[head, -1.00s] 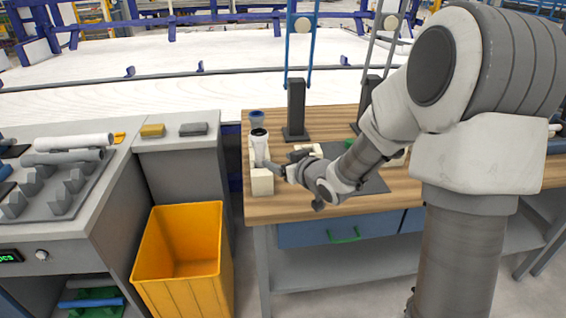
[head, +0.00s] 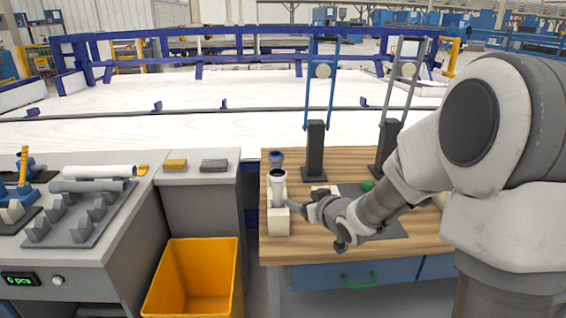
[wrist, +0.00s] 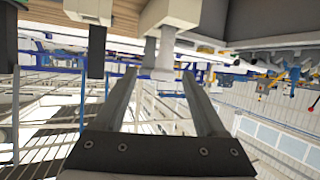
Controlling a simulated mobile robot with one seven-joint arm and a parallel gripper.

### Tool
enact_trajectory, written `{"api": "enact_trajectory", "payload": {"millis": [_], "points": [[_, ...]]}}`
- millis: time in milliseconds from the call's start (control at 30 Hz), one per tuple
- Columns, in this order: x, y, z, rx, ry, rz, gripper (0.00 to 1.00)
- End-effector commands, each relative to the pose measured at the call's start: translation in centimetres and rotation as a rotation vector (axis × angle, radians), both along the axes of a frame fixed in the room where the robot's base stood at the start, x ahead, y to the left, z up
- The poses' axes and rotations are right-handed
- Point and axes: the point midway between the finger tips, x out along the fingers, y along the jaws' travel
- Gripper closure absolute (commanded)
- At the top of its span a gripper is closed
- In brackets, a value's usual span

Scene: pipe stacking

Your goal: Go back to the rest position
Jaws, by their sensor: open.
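My gripper (head: 304,208) is open and empty, just right of a white pipe (head: 278,189) in the head view. The pipe stands upright at a cream block (head: 278,222) on the wooden table's left edge. A blue-topped piece (head: 276,157) stands just behind it. My arm hides part of the table.
Two dark stands with a blue frame (head: 320,85) and a grey frame (head: 403,85) rise at the table's back. A yellow bin (head: 193,282) stands left of the table.

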Motion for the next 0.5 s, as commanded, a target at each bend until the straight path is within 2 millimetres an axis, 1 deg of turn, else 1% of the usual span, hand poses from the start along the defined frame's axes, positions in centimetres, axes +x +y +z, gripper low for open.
{"api": "enact_trajectory", "payload": {"millis": [33, 167, 200, 267, 367, 400, 467, 500], "points": [[-0.6, -0.4, 2.0, -0.033, 0.01, -0.022, 0.27], [-3.0, -2.3, 5.5, -0.118, 0.078, -0.11, 0.27], [-4.0, -2.9, 6.6, -0.141, 0.101, -0.138, 0.27], [-5.5, -3.8, 8.1, -0.167, 0.137, -0.179, 0.27], [-8.5, -5.0, 10.5, -0.198, 0.2, -0.244, 0.27], [-9.8, -5.3, 11.4, -0.204, 0.228, -0.267, 0.27], [-11.9, -5.9, 12.7, -0.21, 0.268, -0.3, 0.27], [-13.3, -6.1, 13.5, -0.211, 0.296, -0.319, 0.27]]}}
